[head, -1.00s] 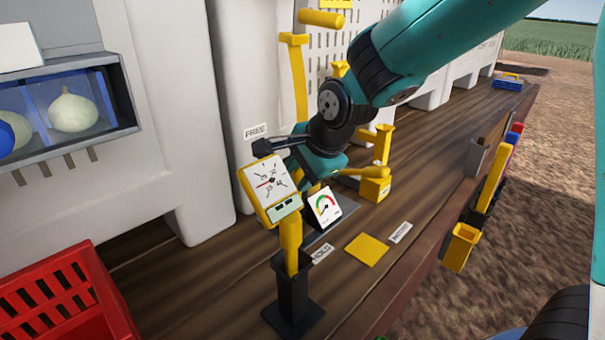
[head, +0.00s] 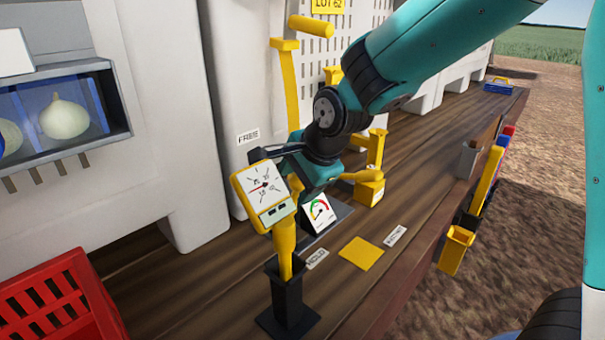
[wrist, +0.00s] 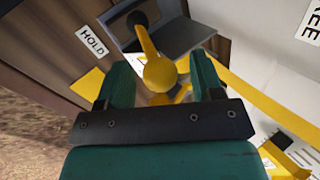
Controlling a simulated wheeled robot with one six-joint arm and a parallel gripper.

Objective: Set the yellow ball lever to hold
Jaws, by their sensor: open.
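The yellow ball lever (wrist: 160,74) shows in the wrist view as a round yellow knob on a yellow stem that runs up to a dark mount. Its ball lies between the two fingers of my gripper (wrist: 158,62), which are apart; contact is unclear. The HOLD label (wrist: 92,41) is left of the lever, and the FREE label (wrist: 310,25) is at the upper right. In the head view the HOLD label (head: 317,259) lies on the deck and the FREE label (head: 248,137) is on the white wall. There the ball and my fingertips are hidden behind the dial post and my arm.
A yellow dial post (head: 263,192) on a black base stands in front of my gripper. Behind it is a small colour gauge (head: 319,213). A yellow square plate (head: 361,252) lies on the deck. A red crate (head: 55,300) is at lower left. A yellow crank box (head: 370,190) stands behind.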

